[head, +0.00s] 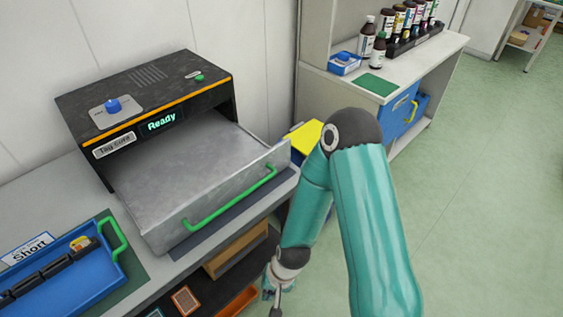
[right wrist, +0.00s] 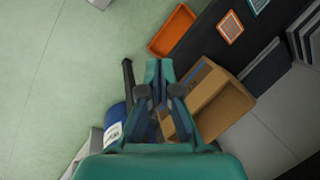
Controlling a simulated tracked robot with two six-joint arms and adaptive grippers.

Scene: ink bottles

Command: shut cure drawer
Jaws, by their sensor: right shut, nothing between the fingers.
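The tag cure machine (head: 150,95) is a black box with an orange stripe, a blue knob and a lit "Ready" display. Its grey metal drawer (head: 190,170) is pulled out toward the front right and looks empty. The drawer's green bar handle (head: 232,197) is on its front panel. My right gripper (head: 270,292) is low in front of the bench, below the handle and apart from it. In the right wrist view the gripper (right wrist: 160,75) is shut and empty, and the drawer is not seen there. My left gripper is not in view.
A blue tray (head: 95,277) with a green handle sits left of the drawer. Below the bench are a cardboard box (head: 237,248) and an orange bin (head: 240,300). A side shelf with ink bottles (head: 378,48) and a blue crate (head: 400,112) stands behind. The floor at right is clear.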

